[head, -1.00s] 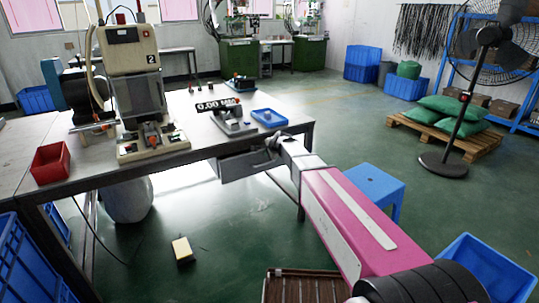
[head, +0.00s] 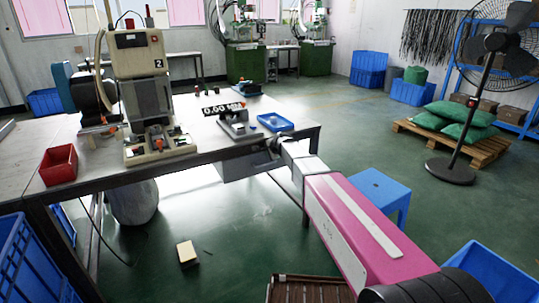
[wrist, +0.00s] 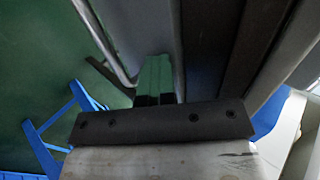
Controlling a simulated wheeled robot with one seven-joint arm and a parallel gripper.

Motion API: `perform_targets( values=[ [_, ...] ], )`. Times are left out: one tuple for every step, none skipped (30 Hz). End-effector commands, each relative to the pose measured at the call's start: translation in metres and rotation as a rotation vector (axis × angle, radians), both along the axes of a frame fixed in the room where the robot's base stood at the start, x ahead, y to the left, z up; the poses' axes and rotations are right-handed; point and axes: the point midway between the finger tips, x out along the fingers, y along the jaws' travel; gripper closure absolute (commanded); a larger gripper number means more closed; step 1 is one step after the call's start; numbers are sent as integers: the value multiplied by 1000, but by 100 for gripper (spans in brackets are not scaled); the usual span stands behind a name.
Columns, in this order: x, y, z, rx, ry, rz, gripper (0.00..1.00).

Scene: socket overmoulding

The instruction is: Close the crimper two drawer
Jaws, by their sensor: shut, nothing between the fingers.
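Crimper two (head: 145,90), a beige and grey machine marked "2", stands on the table. The grey drawer (head: 243,166) hangs under the table's front edge, to the right of the machine. It looks nearly level with the edge; any small gap is hard to judge. My gripper (head: 273,146) is at the right part of the drawer front, close against it; contact is unclear. In the wrist view, the green and black fingers of my gripper (wrist: 153,82) are together and empty, beside a grey panel and dark strips. A curved metal bar (wrist: 103,42) lies to their left.
The table (head: 100,182) also carries a red bin (head: 58,165), a blue tray (head: 275,122) and a small display device (head: 236,125). A blue stool (head: 380,188) stands right of my arm. A small yellowish block (head: 187,254) lies on the floor.

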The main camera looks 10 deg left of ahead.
Motion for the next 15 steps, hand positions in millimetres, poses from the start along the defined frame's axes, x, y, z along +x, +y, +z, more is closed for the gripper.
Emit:
perform_targets(
  values=[
    [2,0,1,4,-6,-1,100],
    [0,-2,1,3,-6,-2,100],
    [-4,-5,1,3,-5,-2,100],
    [-7,-7,1,3,-5,-2,100],
    [-10,-10,1,2,-4,-2,100],
    [-16,-14,1,2,-2,-3,100],
    [-20,-18,1,1,-2,-3,100],
    [-24,-21,1,1,-2,-3,100],
    [-31,-26,1,1,0,-2,100],
    [-35,-29,3,1,-1,-1,100],
    [-38,-31,9,1,-2,-1,100],
    [-44,-34,15,1,-2,-1,100],
    [-48,-37,20,1,-2,-1,100],
    [-52,-40,25,1,-2,-1,100],
    [-57,-44,30,0,-1,-1,100]
  ],
)
